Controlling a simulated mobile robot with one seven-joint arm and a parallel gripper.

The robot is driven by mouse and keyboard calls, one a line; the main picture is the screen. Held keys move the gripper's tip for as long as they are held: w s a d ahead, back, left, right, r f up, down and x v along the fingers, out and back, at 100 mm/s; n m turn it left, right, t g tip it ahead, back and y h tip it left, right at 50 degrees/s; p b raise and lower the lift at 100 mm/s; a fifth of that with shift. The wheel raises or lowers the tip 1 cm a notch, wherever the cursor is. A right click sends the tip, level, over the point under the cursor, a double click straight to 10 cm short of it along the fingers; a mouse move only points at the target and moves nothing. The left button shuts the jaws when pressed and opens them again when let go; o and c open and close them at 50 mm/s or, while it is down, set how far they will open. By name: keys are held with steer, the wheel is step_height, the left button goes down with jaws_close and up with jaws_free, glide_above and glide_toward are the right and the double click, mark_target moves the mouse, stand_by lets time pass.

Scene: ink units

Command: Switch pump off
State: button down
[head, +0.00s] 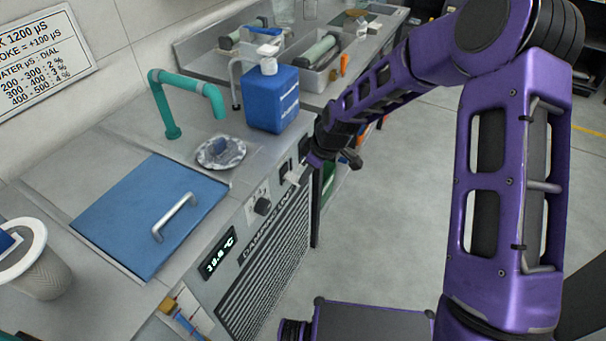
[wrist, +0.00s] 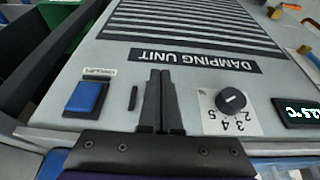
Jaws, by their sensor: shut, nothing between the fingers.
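My gripper (wrist: 160,76) is shut and empty, its black fingers together in front of the damping unit's front panel (wrist: 203,75). In the wrist view a blue rocker switch (wrist: 86,97) with a small label (wrist: 99,72) is left of the fingers; the label is upside down and too small to read surely. A narrow dark strip (wrist: 133,98) shows just left of the fingers, perhaps part of a second switch hidden behind them. I cannot tell which switch is the pump's, or whether the fingers touch the panel. In the head view my gripper (head: 294,177) is at the panel's upper right end.
A black dial (wrist: 231,100) with numbers and a lit temperature display (wrist: 298,112) are right of the fingers. On the bench above stand a blue container (head: 271,98), a teal tap (head: 187,88) and a blue lid with a handle (head: 150,215). Open floor (head: 400,210) lies right of the unit.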

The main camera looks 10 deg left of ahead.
stand_by(0.3)
steer(key=shift+r+p, duration=0.6)
steer(key=shift+r, duration=0.15)
steer(key=shift+d+r, duration=0.1)
steer(key=shift+d, duration=0.05)
